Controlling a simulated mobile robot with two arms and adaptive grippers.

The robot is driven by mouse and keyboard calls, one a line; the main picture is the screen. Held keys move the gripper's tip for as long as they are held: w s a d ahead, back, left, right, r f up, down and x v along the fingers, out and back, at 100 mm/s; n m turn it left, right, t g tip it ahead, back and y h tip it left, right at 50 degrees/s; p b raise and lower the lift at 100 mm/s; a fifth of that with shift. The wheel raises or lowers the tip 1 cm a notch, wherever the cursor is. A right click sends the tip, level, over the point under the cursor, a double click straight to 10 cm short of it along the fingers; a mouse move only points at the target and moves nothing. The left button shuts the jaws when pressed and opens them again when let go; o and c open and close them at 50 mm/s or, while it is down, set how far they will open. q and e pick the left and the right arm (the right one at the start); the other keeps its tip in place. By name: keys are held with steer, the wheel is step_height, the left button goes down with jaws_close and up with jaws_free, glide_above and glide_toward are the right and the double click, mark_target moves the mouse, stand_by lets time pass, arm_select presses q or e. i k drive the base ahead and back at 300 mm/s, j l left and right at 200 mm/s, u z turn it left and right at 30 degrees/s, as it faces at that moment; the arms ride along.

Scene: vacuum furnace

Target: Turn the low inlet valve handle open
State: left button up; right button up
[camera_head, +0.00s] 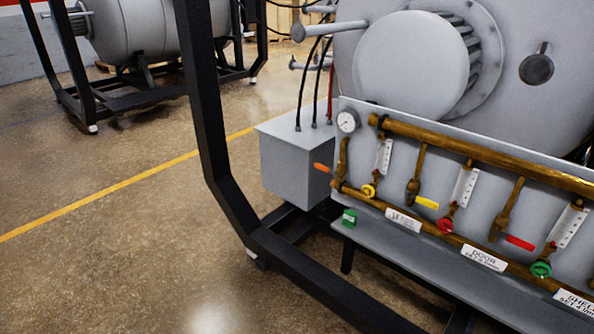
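A valve panel (400,190) on the furnace frame carries brass pipes and several coloured lever handles. The orange handle (323,168) is at the panel's left end and points left, by a brass valve. The yellow handle (427,203) and the red handle (519,242) stick out to the right of their vertical brass valves. No label that I can read says which is the low inlet valve. Neither of my grippers is in view.
Round knobs in yellow (368,190), red (444,225) and green (540,269) sit on the lower pipe. A gauge (347,121) is at upper left. A black frame post (200,90) stands left of the panel. The floor (120,260) at left is clear.

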mark_target(318, 166)
steer(key=i+u, duration=0.35)
steer(key=i, duration=0.15)
steer(key=i+l+u, duration=0.55)
steer(key=i+u, duration=0.15)
steer(key=i, duration=0.2)
